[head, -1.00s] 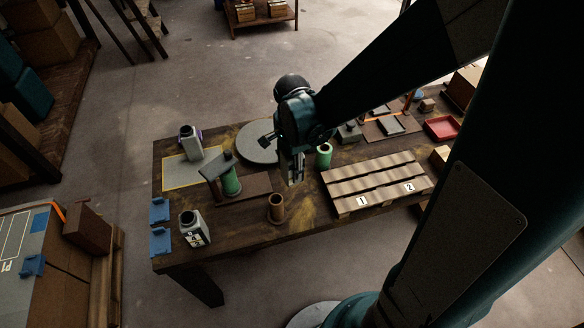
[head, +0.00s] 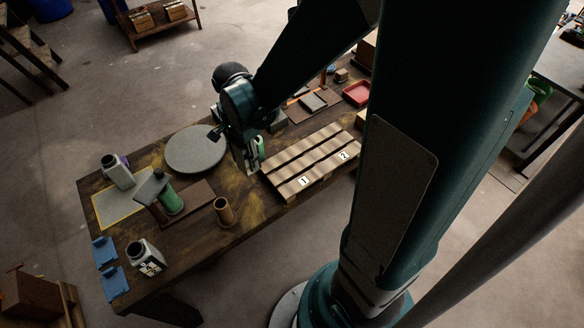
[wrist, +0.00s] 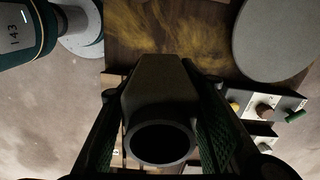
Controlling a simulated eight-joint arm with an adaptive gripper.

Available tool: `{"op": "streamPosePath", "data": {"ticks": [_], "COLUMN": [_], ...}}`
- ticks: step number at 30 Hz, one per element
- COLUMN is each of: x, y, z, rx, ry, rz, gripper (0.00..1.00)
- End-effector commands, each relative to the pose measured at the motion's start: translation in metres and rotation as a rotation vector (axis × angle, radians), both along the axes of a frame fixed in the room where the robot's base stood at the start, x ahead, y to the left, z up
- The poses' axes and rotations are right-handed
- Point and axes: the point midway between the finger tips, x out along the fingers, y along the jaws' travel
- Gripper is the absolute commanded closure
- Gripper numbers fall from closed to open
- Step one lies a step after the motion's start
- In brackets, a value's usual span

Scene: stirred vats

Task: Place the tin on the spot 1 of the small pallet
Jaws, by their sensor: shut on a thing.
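The tin (wrist: 160,105) is a dark grey, box-like can with a round ring-shaped opening, seen close up in the wrist view. My gripper (wrist: 158,150) is shut on it, one finger along each side. In the head view my gripper (head: 250,166) hangs over the table just left of the small pallet (head: 318,165), and the tin is hard to make out there. The pallet is slatted wood, with label 1 (head: 304,181) on the nearer left part of its front and label 2 (head: 343,155) farther right. In the wrist view the tin and fingers hide most of the pallet.
A green cylinder (head: 261,146) stands close behind my gripper. A brown cup (head: 224,210) is front left, and a grey round disc (head: 196,149) lies behind left. A white container (head: 146,258) stands near the front edge. A red tray (head: 356,94) lies beyond the pallet.

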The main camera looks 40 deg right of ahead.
Motion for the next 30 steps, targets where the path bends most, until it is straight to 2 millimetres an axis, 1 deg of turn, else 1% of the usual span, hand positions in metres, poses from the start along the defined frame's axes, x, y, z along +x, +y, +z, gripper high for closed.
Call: {"op": "streamPosePath", "data": {"ticks": [1,9,15,18,24,30], "x": [-0.002,-0.016,-0.028,-0.034,-0.042,-0.045], "y": [-0.01,-0.056,-0.088,-0.101,-0.118,-0.123], "z": [0.003,0.015,0.023,0.026,0.03,0.032], "rx": [0.0,0.0,0.0,0.0,0.0,0.0], "ry": [0.0,0.0,0.0,0.0,0.0,0.0], "rz": [-0.01,-0.053,-0.083,-0.096,-0.111,-0.116], "gripper": [0.79,0.79,0.79,0.79,0.79,0.79]}}
